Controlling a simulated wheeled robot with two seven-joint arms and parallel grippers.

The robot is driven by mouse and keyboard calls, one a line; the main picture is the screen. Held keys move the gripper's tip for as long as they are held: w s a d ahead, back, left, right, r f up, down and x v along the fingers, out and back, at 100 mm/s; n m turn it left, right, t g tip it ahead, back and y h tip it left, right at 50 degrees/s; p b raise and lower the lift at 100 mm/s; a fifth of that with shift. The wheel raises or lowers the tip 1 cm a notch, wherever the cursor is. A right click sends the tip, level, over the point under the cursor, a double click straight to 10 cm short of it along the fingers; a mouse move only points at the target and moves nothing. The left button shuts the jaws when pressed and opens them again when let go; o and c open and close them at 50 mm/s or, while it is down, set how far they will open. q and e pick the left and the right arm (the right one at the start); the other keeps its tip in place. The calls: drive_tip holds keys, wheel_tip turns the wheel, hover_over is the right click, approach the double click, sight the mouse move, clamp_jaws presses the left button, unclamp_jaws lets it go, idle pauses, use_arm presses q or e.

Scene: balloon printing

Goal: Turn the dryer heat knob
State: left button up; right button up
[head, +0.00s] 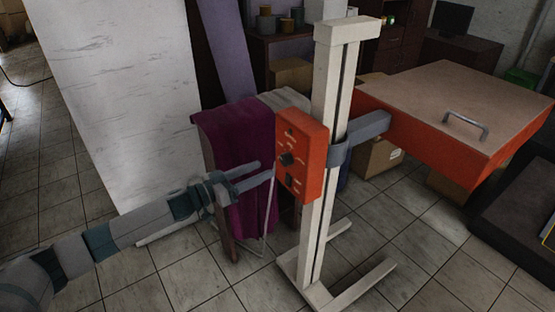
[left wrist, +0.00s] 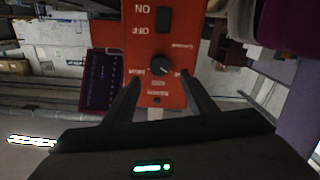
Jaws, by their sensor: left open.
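The dryer's orange control box (head: 313,165) is fixed to a white upright post (head: 327,110). A round black heat knob (head: 287,159) sits on its face. In the left wrist view, the knob (left wrist: 160,65) is upside down in view with a pale pointer mark and a printed scale around it. An on/off switch (left wrist: 163,20) is on the same panel. My left gripper (head: 265,171) is open and points at the box. In the left wrist view its fingers (left wrist: 160,82) are on either side below the knob; whether they touch the panel cannot be told. My right gripper is not in view.
The dryer's wide orange head (head: 420,145) with a metal handle (head: 464,128) extends right from the post. A purple cloth (head: 240,140) hangs behind my left gripper. A white panel (head: 120,90) stands at left. The post's feet (head: 350,287) rest on the tiled floor.

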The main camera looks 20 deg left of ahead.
sight(283, 161)
use_arm(q)
drive_tip(key=p+x, duration=0.1)
drive_tip(key=x, duration=0.6)
drive_tip(key=shift+w+d+p, duration=0.15)
drive_tip(key=shift+p, duration=0.25)
drive_tip(key=c, duration=1)
